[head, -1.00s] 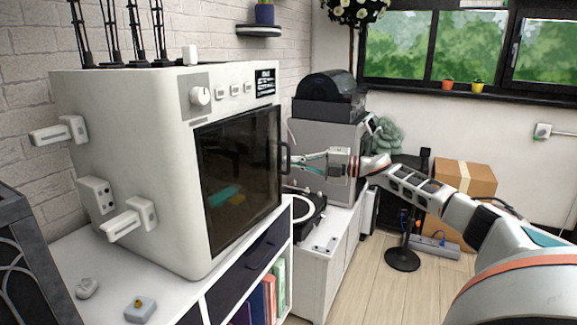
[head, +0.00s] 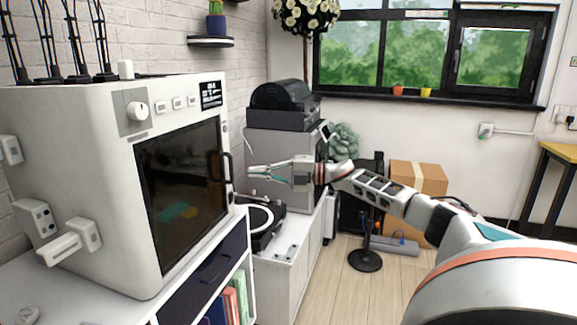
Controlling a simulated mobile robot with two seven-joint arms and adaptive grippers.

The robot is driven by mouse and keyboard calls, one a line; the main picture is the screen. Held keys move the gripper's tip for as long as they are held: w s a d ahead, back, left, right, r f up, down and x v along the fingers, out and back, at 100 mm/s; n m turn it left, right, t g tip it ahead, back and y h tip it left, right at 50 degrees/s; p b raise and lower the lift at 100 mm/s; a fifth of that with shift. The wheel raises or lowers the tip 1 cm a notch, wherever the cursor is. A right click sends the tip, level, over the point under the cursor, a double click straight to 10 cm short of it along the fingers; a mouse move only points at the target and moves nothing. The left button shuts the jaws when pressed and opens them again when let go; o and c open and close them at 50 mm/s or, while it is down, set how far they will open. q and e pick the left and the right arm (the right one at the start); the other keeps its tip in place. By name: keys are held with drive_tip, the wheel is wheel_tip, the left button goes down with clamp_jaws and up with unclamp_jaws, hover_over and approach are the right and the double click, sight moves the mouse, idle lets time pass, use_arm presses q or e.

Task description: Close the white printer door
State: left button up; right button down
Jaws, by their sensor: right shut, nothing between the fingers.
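The white printer (head: 75,150) is a large boxy machine at the left in the head view. Its door (head: 182,200) has a dark glass panel and looks flush with the printer's front. A black vertical handle (head: 228,168) is on the door's right edge. My right gripper (head: 251,173) is just to the right of the handle in the picture, apart from it, with its fingers pointing left and nothing between them. Its fingers are shut. My left gripper is not in view.
The printer stands on a white cabinet (head: 85,288) with books in its shelf. Behind my right gripper are a turntable (head: 262,220) and a grey machine (head: 270,142) with a black top. A cardboard box (head: 418,178) and black stand (head: 366,258) are on the floor.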

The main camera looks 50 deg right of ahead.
use_arm(q)
drive_tip(key=b, duration=0.1)
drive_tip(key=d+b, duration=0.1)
drive_tip(key=b, duration=0.1)
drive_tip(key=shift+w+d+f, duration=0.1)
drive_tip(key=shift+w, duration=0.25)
use_arm(e)
drive_tip(key=s+d, duration=0.2)
drive_tip(key=d, duration=0.7)
drive_tip(key=shift+d, duration=0.25)
